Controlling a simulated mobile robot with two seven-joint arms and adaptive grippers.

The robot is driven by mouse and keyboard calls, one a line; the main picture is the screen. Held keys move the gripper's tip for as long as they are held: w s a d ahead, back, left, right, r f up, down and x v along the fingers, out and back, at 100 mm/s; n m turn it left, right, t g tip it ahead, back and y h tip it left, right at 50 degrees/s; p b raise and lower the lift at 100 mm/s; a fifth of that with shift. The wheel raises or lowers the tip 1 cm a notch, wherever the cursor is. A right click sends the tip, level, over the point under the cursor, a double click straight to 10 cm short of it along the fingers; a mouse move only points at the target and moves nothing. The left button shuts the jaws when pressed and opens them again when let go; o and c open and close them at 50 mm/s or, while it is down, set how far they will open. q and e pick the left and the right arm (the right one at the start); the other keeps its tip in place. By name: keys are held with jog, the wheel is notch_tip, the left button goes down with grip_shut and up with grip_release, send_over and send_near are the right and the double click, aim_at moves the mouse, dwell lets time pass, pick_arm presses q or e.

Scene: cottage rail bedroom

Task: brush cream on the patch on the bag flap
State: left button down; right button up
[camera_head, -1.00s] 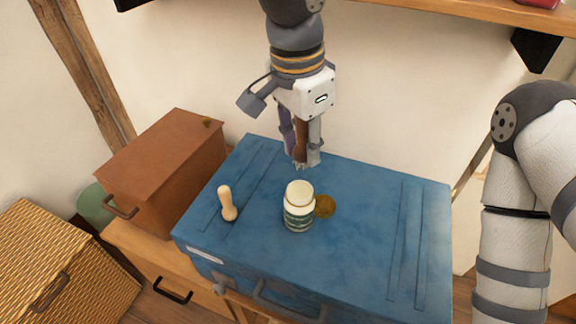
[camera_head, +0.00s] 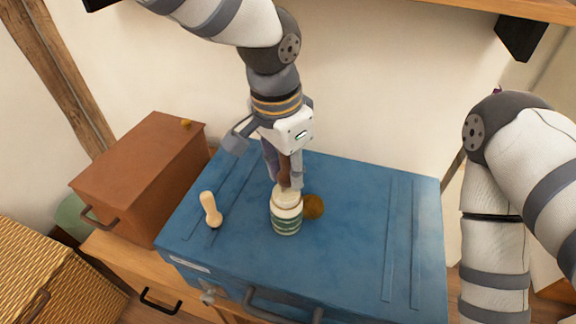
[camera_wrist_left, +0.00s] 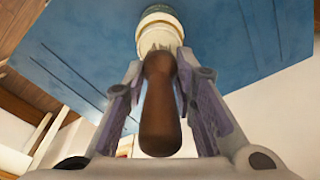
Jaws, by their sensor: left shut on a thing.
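My left gripper (camera_head: 287,184) is shut on the dark brown handle of a brush (camera_wrist_left: 160,105), which points down at the jar. The open cream jar (camera_head: 286,216), pale with a green band, stands upright on the blue trunk. The brush's pale bristles are at the jar's mouth in the left wrist view; I cannot tell how far inside they are. A brown case (camera_head: 140,170) with a side handle, possibly the bag, stands at left. A small olive-brown spot (camera_head: 186,123) shows on its top near the back right corner. My right gripper is out of view.
A round brown thing (camera_head: 313,206) lies right beside the jar. The blue trunk's (camera_head: 350,240) right half is clear. A wicker basket (camera_head: 40,265) stands at lower left; a shelf edge crosses the top.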

pick_arm(q)
jog(key=shift+f, duration=0.5)
dwell(0.7)
jog(key=shift+f, duration=0.1)
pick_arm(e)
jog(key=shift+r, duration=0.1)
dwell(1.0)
pick_arm(q)
notch_tip(320, 180, up, 5)
jog(key=shift+r+p, duration=0.15)
jog(key=shift+p, duration=0.55)
jog(key=shift+r, duration=0.9)
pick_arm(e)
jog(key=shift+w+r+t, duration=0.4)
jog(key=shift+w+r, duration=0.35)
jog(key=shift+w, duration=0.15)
